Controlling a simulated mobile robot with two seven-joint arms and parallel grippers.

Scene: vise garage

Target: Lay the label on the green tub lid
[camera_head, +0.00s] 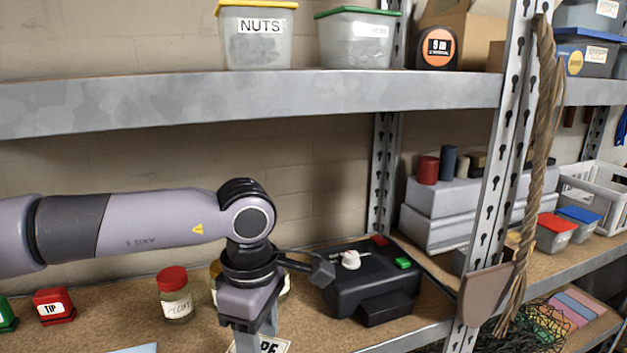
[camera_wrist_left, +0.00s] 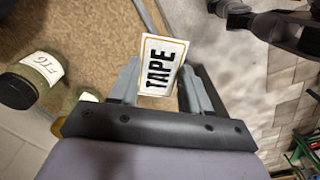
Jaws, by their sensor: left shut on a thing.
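The label is a white card with a thin yellow border reading TAPE, seen in the left wrist view (camera_wrist_left: 158,66). My left gripper (camera_wrist_left: 162,78) is shut on it, one finger at each side. In the head view the label (camera_head: 272,347) shows only partly at the bottom edge, below my left gripper (camera_head: 250,328). The green tub lid (camera_head: 357,11) sits on a clear tub (camera_head: 355,45) on the upper shelf, above and right of the gripper and well apart from it.
A tub with a yellow lid (camera_head: 258,5) marked NUTS stands left of the green-lidded tub; a tape measure (camera_head: 437,48) stands right. The upper shelf edge (camera_head: 250,101) lies above my arm. A black device (camera_head: 372,285) and red-lidded jar (camera_head: 175,295) flank the gripper below.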

